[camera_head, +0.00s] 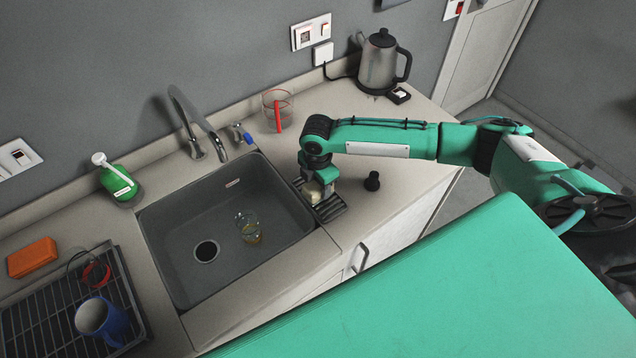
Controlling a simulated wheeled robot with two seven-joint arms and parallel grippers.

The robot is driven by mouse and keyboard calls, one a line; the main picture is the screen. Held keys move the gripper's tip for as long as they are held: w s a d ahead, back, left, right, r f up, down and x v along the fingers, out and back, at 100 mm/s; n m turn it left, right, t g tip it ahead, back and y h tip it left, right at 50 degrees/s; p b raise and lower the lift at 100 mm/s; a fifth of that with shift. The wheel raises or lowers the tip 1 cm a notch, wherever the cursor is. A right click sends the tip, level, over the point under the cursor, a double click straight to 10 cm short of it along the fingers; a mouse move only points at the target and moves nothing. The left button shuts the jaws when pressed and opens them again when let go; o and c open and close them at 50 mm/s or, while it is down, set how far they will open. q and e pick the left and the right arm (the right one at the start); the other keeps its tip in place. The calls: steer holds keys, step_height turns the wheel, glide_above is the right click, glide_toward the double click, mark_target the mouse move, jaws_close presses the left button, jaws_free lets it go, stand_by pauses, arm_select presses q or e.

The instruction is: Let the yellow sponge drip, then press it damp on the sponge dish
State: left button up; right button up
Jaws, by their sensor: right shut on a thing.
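My right gripper (320,185) points down at the counter just right of the sink. It is shut on the yellow sponge (314,196), of which only a small pale patch shows beneath the fingers. The sponge dish (332,209), dark and ribbed, lies directly below on the counter. The sponge is at or just above the dish; I cannot tell whether they touch. The gripper hides much of the sponge and part of the dish. My left gripper is out of view.
The dark sink (180,235) holds a clear glass (248,228). The faucet (195,120), a glass with a red item (278,112) and a kettle (380,62) stand behind. A rack (35,325) with a blue mug (103,320) is left.

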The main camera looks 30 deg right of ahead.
steer(key=shift+d+f+p, duration=0.1)
steer(key=shift+p, duration=1.1)
stand_by(2.3)
steer(key=shift+s+f, duration=0.1)
steer(key=shift+f, duration=0.05)
stand_by(0.5)
step_height(320, 180, up, 3)
steer(key=p, duration=0.3)
steer(key=shift+f, duration=0.2)
steer(key=shift+r+p, duration=0.75)
steer(key=shift+r, duration=0.6)
steer(key=shift+w+r, duration=0.2)
steer(key=shift+r, duration=2.25)
